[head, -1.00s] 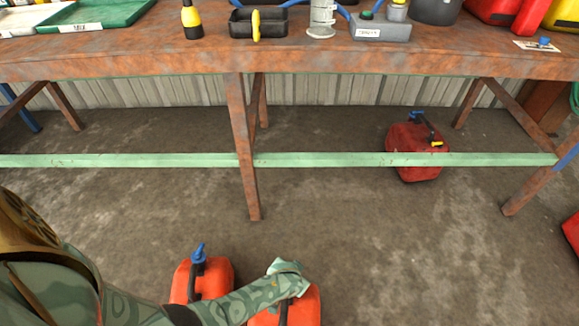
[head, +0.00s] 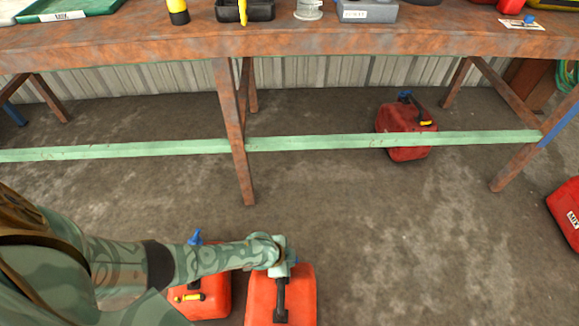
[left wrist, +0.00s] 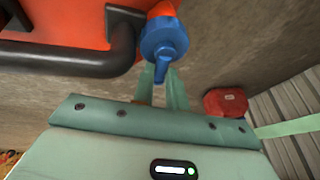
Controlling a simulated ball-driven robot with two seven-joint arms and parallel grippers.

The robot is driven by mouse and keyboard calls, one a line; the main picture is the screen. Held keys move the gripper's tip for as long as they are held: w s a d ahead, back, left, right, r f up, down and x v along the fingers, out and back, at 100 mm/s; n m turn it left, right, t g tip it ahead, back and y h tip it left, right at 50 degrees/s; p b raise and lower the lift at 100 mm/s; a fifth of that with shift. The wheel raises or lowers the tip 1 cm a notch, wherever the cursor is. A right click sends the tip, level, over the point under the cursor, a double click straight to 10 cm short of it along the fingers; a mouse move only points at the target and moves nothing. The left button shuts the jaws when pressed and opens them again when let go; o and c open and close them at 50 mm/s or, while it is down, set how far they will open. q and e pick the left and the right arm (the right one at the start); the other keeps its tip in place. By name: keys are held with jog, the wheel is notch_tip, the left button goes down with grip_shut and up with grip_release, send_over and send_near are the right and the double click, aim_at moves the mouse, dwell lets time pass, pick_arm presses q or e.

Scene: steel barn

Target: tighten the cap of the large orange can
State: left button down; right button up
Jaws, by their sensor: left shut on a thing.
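The large orange can (head: 262,300) stands on the floor at the bottom centre of the head view, with a black handle on top. In the left wrist view, its orange body (left wrist: 60,22) and its blue cap (left wrist: 163,42) are close up. My left gripper (head: 287,266) is at the far end of the can's top, shut on the cap. In the left wrist view its green fingers (left wrist: 165,88) are at the cap's lever. In the head view the hand hides most of the cap. My right gripper is in neither view.
A second red-orange can (head: 213,296) with a blue cap (head: 195,237) stands close by on the left, partly behind my arm. Another red can (head: 403,140) sits under the rusty workbench (head: 300,45). A green rail (head: 330,142) crosses low under the bench.

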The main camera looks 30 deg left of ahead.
pick_arm(q)
jog(key=shift+s+f, duration=0.1)
jog(key=shift+f, duration=0.05)
jog(key=shift+m, duration=0.6)
jog(key=shift+h+b, duration=0.3)
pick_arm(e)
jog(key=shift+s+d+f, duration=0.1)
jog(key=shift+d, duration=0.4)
pick_arm(q)
jog(key=c, duration=1.4)
grip_release()
jog(key=shift+s, duration=0.1)
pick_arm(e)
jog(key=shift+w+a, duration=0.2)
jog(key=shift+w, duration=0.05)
